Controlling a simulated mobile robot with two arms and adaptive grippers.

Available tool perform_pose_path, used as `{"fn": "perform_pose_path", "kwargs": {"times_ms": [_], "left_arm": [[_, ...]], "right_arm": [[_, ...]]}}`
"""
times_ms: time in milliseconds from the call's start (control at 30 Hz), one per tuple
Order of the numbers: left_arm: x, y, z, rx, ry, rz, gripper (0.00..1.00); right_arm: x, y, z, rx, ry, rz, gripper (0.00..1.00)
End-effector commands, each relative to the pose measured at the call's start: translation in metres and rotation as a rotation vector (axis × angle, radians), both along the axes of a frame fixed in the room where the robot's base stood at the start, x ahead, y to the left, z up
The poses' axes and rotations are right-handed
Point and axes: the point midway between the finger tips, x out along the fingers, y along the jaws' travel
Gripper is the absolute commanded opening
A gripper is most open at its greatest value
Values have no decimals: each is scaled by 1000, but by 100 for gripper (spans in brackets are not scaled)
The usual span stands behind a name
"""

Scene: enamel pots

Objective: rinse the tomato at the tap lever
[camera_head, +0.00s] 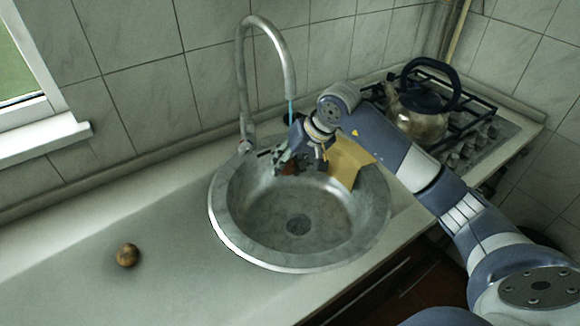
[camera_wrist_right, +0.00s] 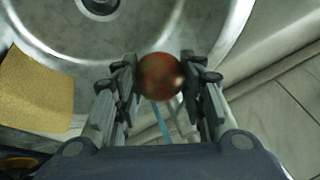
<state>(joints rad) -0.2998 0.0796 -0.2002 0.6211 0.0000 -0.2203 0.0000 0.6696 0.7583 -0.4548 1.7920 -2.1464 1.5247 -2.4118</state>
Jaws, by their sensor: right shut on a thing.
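The red tomato (camera_wrist_right: 161,75) is between the fingers of my right gripper (camera_wrist_right: 162,80), which is shut on it. In the head view the right gripper (camera_head: 287,163) is over the back of the round metal sink (camera_head: 232,238), and the tomato (camera_head: 289,168) is partly hidden by it. The curved tap (camera_head: 243,80) stands behind the sink. A thin blue stream of water (camera_head: 291,110) falls from its spout toward the gripper. The stream also shows in the wrist view (camera_wrist_right: 161,122), just beside the tomato. I cannot make out the tap lever clearly behind the gripper. My left gripper is not in view.
A yellow cloth (camera_head: 349,160) hangs over the sink's back right rim. A round brown item (camera_head: 128,255) lies on the counter (camera_head: 70,290) at the left. A kettle (camera_head: 420,115) stands on the gas stove at the right. The left counter is mostly clear.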

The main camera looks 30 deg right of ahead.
Motion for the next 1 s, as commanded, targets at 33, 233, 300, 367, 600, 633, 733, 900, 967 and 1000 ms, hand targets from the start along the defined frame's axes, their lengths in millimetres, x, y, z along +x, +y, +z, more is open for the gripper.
{"fn": "perform_pose_path", "kwargs": {"times_ms": [33, 233, 300, 367, 600, 633, 733, 900, 967, 1000], "left_arm": [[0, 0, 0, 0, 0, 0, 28], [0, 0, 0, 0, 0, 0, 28], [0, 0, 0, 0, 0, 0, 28], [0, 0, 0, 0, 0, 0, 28], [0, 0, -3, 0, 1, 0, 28], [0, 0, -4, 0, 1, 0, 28], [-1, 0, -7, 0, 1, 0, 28], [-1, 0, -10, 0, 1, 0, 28], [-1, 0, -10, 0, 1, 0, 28], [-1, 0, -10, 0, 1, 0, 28]], "right_arm": [[0, 0, 0, 1, 0, 0, 13], [0, 0, 0, 1, 0, 0, 13], [0, 0, 0, 0, 0, 1, 13], [0, 0, 0, 1, 0, 0, 13], [0, -3, -1, -1, -1, 1, 13], [0, -4, -1, -1, -1, 0, 13], [-1, -8, -1, -1, -1, -1, 13], [-2, -12, 0, -1, -1, 1, 13], [-2, -12, 0, 0, -1, 1, 13], [-2, -12, 1, 0, -1, 1, 13]]}}
